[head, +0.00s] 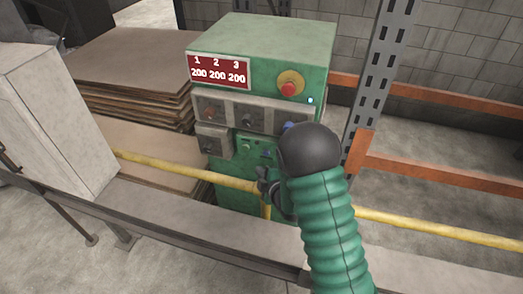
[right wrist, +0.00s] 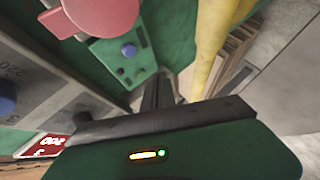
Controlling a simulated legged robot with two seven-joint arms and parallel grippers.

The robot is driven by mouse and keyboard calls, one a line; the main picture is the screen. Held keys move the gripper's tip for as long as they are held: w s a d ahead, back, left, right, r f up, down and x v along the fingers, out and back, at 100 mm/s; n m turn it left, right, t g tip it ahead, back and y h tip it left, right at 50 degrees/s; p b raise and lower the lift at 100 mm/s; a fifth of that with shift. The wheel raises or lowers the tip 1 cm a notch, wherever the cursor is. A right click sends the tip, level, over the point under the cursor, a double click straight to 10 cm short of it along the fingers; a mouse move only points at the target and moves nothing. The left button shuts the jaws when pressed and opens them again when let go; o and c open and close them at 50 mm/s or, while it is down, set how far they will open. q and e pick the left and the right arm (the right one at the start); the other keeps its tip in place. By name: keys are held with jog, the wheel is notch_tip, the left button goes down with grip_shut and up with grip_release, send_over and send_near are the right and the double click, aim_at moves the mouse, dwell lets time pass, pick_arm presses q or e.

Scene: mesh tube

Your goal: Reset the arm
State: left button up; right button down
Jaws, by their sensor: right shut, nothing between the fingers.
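My right arm comes up from the bottom of the head view in a green ribbed sleeve with a dark round joint. My right gripper (head: 267,186) is partly hidden beside that joint, in front of the lower part of a green control cabinet (head: 275,40). In the right wrist view the dark fingers of the right gripper (right wrist: 158,92) are together with nothing between them. Beyond them is a green panel with a blue knob (right wrist: 128,50). My left gripper is in neither view.
The cabinet has a red display (head: 218,71) reading 200 three times and a red button (head: 289,89). A yellow rail (head: 180,170) crosses close to my right gripper. An orange rack beam (head: 440,174) is at right, stacked boards (head: 130,65) at left.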

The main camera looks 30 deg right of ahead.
jog(key=s+a+r+m+g+y+p, duration=0.1)
jog(key=s+a+m+g, duration=0.4)
jog(key=s, duration=0.5)
jog(key=s+a+r+m+g+y+p, duration=0.1)
jog(key=s+a+r+m+g, duration=0.2)
jog(key=s+a+m+g, duration=0.2)
jog(key=shift+s+a+r+m, duration=0.25)
jog(key=shift+s+a+m, duration=0.95)
jog(key=shift+s+a, duration=1.6)
jog(key=shift+s+d, duration=0.4)
jog(key=shift+s, duration=0.05)
jog(key=shift+a, duration=0.1)
